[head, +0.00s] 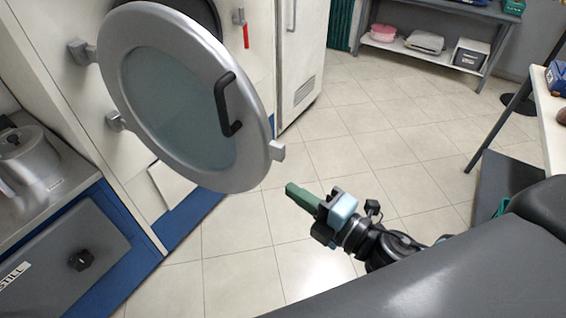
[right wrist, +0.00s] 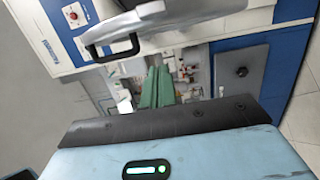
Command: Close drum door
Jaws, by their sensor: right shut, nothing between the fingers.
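The drum door (head: 165,105) is a round grey metal ring with a glass pane, hinged on its left side to the white machine. It stands swung open, away from the machine front. Its black handle (head: 228,104) is on the right part of the ring, and a latch block sticks out at the lower right rim. My right gripper (head: 290,188), with green fingers, is shut and empty, just below and right of the door's rim, apart from it. In the right wrist view the door (right wrist: 180,20) and its handle (right wrist: 112,48) show above the green fingers (right wrist: 156,88). My left gripper is not in view.
A metal tank (head: 30,160) stands at the left above a grey panel with a black knob (head: 82,260). A shelf (head: 430,45) with boxes is at the back right. A table (head: 552,110) stands at the right edge. The tiled floor between is clear.

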